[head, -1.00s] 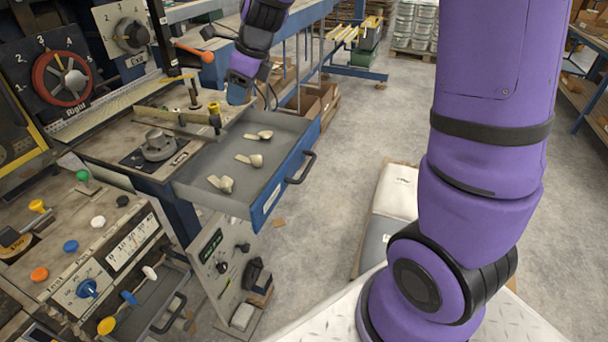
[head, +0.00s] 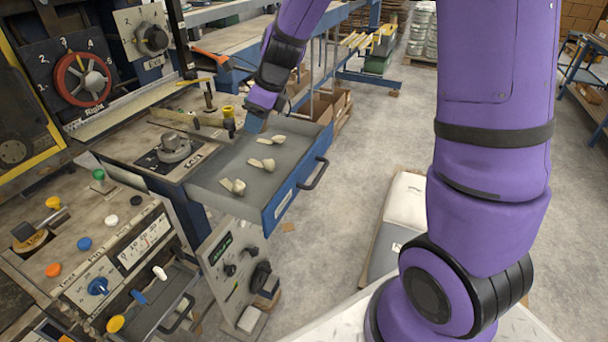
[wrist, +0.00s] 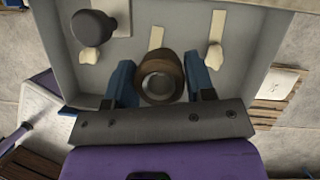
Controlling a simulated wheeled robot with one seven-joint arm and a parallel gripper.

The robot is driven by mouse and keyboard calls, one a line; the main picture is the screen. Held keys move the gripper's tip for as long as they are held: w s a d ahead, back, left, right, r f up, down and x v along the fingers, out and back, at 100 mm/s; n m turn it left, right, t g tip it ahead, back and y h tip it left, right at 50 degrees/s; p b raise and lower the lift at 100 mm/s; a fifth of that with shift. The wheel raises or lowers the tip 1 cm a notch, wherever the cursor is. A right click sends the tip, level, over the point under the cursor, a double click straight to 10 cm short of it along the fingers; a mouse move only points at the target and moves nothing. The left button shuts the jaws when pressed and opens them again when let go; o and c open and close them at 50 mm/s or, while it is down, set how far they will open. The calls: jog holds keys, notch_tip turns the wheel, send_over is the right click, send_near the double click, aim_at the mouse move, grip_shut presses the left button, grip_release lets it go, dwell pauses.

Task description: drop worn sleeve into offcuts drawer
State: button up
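The worn sleeve (wrist: 161,73) shows in the wrist view as a short brown ring with a grey hollow middle. The open offcuts drawer (head: 293,199) has a blue front and a grey inside. Several pale offcuts lie spread on its floor, one of them nearest the front left (head: 233,186). In the head view my gripper (head: 254,122) is over the drawer's far part; the sleeve cannot be made out there.
A drawer handle (head: 314,174) sticks out to the right. A bench with a round knob (head: 174,148) and a yellow-topped piece (head: 228,112) borders the drawer on the left. A dark rounded object (wrist: 93,28) shows at upper left in the wrist view.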

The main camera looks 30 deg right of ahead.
jog(key=o, duration=0.4)
jog(key=shift+c, duration=0.2)
jog(key=shift+r, duration=0.1)
jog(key=v, duration=1)
jog(key=shift+s+d+r, duration=0.15)
jog(key=shift+r, duration=0.1)
jog(key=s+d+r+n+t+h, duration=0.1)
jog(key=s+d+r+n, duration=0.1)
jog(key=s+n, duration=1.1)
jog(key=s+d+r+n+t+h, duration=0.1)
jog(key=s+r+n, duration=0.3)
jog(key=s+n, duration=0.9)
jog(key=shift+s+d+r+h, duration=0.2)
jog(key=shift+s+d+h, duration=0.15)
jog(key=shift+h, duration=0.35)
